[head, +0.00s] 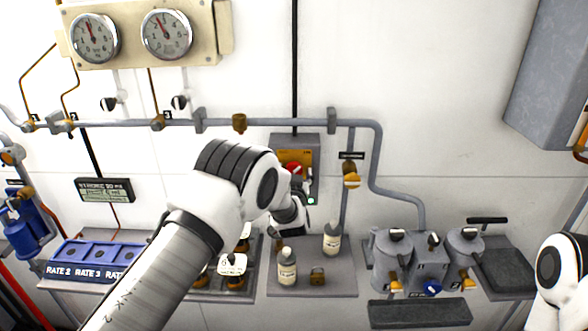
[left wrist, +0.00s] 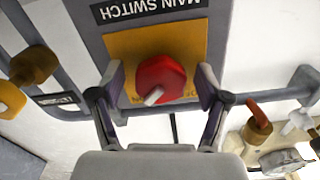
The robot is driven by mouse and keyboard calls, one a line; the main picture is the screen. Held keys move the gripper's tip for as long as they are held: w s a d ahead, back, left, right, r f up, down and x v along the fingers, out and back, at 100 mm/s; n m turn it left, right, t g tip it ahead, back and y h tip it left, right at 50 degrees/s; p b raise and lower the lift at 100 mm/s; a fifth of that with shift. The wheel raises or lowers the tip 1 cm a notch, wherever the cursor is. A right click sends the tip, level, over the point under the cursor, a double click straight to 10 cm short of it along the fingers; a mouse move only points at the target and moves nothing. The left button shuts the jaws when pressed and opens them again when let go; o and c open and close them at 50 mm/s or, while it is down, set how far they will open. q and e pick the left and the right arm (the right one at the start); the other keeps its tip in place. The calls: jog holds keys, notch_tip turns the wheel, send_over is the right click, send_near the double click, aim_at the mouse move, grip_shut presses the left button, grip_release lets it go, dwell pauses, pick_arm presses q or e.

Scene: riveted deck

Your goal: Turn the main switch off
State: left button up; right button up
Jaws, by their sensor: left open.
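The main switch is a red knob (head: 293,168) on a yellow plate, on a grey box (head: 310,142) on the wall. In the left wrist view the red knob (left wrist: 160,79) shows large, with a pale pointer toward its lower left. The upside-down MAIN SWITCH label (left wrist: 152,8) sits above the yellow plate (left wrist: 150,43). My left gripper (left wrist: 161,77) is open, with one finger on each side of the knob and a gap on both sides. In the head view my left gripper (head: 302,192) is at the box and partly hides it. My right gripper is out of view.
A grey pipe (head: 270,123) runs across the wall, with a yellow-handled valve (head: 351,178) right of the box. Two bottles (head: 287,268) and a padlock (head: 317,276) stand on a shelf (head: 335,282) below. Grey canisters (head: 388,255) stand to the right.

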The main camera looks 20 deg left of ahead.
pick_arm(q)
jog(key=c, duration=1.2)
jog(key=shift+o, duration=0.2)
jog(key=shift+f+n+b, duration=0.2)
jog(key=shift+n+b, duration=0.2)
jog(key=shift+b, duration=0.5)
jog(key=n+b, duration=0.5)
jog(key=b, duration=0.2)
jog(key=n+b, duration=0.5)
jog(key=b, duration=0.2)
jog(key=n+b, duration=0.5)
jog(key=b, duration=0.2)
jog(key=shift+d+r, duration=0.1)
jog(key=shift+d, duration=0.15)
jog(key=shift+r+n+b, duration=0.25)
jog(key=shift+n+b, duration=0.95)
jog(key=shift+b, duration=0.05)
jog(key=o, duration=1.2)
jog(key=shift+c, duration=0.2)
